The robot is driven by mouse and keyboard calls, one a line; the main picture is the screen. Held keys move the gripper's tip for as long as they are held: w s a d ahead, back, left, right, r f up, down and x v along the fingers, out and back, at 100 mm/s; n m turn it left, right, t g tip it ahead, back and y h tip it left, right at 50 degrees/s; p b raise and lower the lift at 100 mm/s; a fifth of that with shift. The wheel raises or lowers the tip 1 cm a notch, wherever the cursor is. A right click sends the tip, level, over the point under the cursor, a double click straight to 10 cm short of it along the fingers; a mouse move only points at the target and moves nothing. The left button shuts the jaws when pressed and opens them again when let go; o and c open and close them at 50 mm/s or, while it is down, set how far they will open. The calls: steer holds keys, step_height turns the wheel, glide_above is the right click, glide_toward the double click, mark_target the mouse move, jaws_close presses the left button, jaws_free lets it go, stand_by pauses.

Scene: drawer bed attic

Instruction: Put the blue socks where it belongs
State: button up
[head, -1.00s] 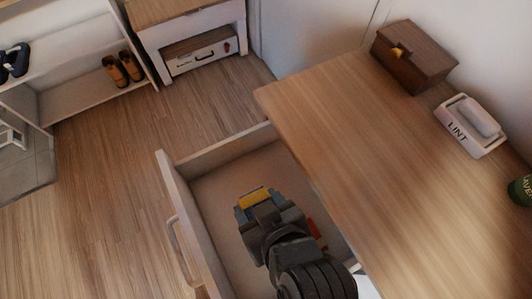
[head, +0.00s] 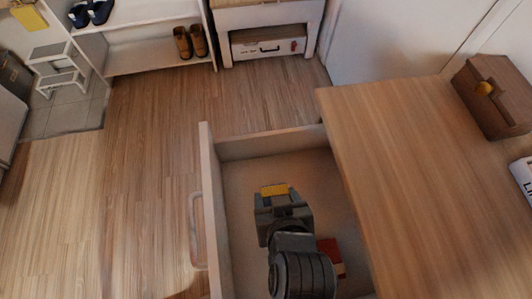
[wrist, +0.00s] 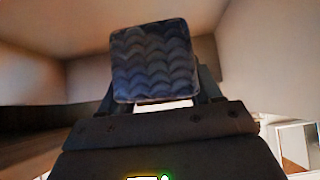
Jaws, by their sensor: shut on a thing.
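My gripper (head: 276,200) is over or inside the open drawer (head: 212,165) of the wooden table. It is shut on the blue socks, a dark blue-grey bundle (wrist: 152,60) with a wavy scale pattern in the wrist view. In the head view a yellow patch (head: 274,189) shows at the gripper's tip; the rest of the bundle is mostly hidden by my gripper and arm. I cannot tell whether the bundle touches the drawer floor. A red item (head: 327,249) lies in the drawer beside my arm, partly hidden.
The wooden tabletop (head: 400,160) borders the drawer on the right and carries a brown box (head: 490,100). A shoe rack (head: 150,58) with brown boots (head: 190,42) and blue shoes (head: 92,12) stands at the back. The floor (head: 140,190) left of the drawer is clear.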

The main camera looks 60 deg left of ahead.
steer(key=a+f, duration=0.1)
steer(key=a, duration=0.1)
steer(key=a+f, duration=0.2)
steer(key=a, duration=0.1)
steer(key=a+f, duration=0.1)
steer(key=a, duration=0.1)
steer(key=shift+w+a+f, duration=0.15)
steer(key=shift+a+f, duration=0.05)
steer(key=shift+f, duration=2)
steer(key=shift+f, duration=0.1)
steer(key=o, duration=1.2)
steer(key=shift+c, duration=0.2)
steer(key=shift+r, duration=0.2)
steer(key=v, duration=1.2)
steer(key=shift+f+p, duration=0.1)
steer(key=shift+p, duration=0.25)
